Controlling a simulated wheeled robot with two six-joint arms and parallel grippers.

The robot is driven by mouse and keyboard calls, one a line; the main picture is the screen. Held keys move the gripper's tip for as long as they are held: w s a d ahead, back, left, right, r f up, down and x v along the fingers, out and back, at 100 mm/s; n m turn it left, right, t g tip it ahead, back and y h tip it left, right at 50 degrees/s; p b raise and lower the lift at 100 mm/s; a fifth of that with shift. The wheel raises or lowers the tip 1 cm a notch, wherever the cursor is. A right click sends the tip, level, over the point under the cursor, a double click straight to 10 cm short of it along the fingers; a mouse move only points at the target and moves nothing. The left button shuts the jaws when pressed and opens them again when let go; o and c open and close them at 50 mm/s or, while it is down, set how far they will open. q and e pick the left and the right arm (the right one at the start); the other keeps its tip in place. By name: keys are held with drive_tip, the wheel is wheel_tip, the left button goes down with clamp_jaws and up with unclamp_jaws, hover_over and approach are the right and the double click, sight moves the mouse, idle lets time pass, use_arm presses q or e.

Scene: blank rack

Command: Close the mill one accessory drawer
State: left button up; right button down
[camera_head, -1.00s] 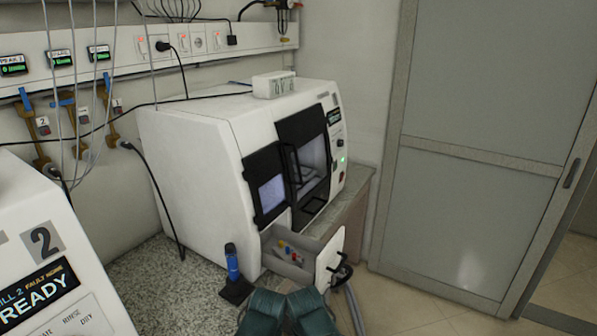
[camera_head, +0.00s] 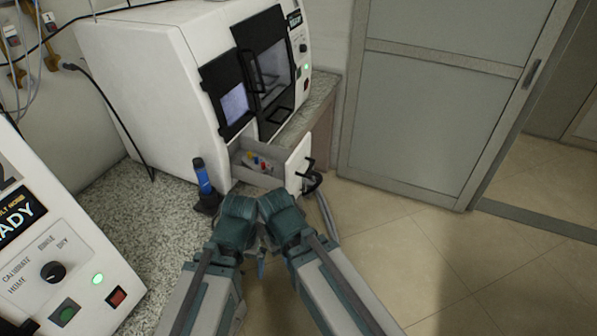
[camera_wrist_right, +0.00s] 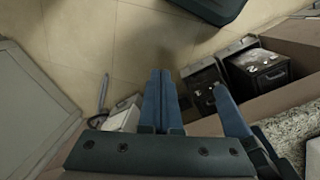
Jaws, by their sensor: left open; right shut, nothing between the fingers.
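The white mill (camera_head: 140,75) stands on the speckled bench in the head view. Its accessory drawer is open, with a white front panel (camera_head: 296,165) and a black handle (camera_head: 312,181). Small red, yellow and blue items lie in the drawer. The drawer front also shows in the right wrist view (camera_wrist_right: 127,117). My left gripper (camera_head: 262,266) is open; only a small part shows between my arms, below the drawer in the picture. My right gripper (camera_wrist_right: 163,88) is shut and empty, pointing down over the floor. It is apart from the drawer front.
A blue bottle-like object (camera_head: 204,178) on a black base stands at the bench edge beside the drawer. A second machine (camera_head: 60,250) with a dial and buttons is at left. A grey sliding door (camera_head: 440,90) is at right. The tiled floor (camera_head: 430,270) before it is clear.

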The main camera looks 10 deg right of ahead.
drive_tip(key=m+t+y+b, duration=1.1)
drive_tip(key=y+b, duration=0.6)
drive_tip(key=b, duration=0.5)
approach(290, 186)
drive_tip(key=x, duration=0.6)
drive_tip(key=shift+w+a+r+p, duration=0.25)
drive_tip(key=shift+a+p, duration=0.05)
drive_tip(key=shift+p, duration=0.05)
drive_tip(key=shift+a, duration=0.15)
